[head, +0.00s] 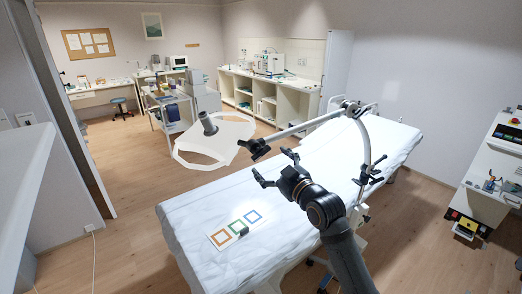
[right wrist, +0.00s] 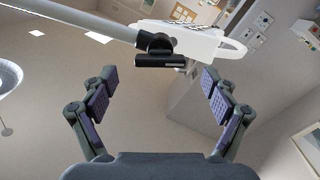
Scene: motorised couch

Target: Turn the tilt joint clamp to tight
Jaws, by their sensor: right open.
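A black joint clamp (head: 255,148) sits at the free left end of a pale bar (head: 300,129) above the couch. I take it to be the tilt joint clamp. It also shows in the right wrist view as a black joint with a thick horizontal lever (right wrist: 162,61). My right gripper (head: 273,166) is open and empty, just below and to the right of the clamp. In the right wrist view, the two fingers (right wrist: 159,80) are spread on either side of the lever, apart from it. My left gripper is not in view.
The couch (head: 190,212) with a white cover lies below, with a card of coloured squares (head: 236,229). A curved pole (head: 366,140) carries other black joints (head: 352,106) and a clamp (head: 372,175) near my right arm. A pale slotted piece (right wrist: 205,43) lies beyond the lever.

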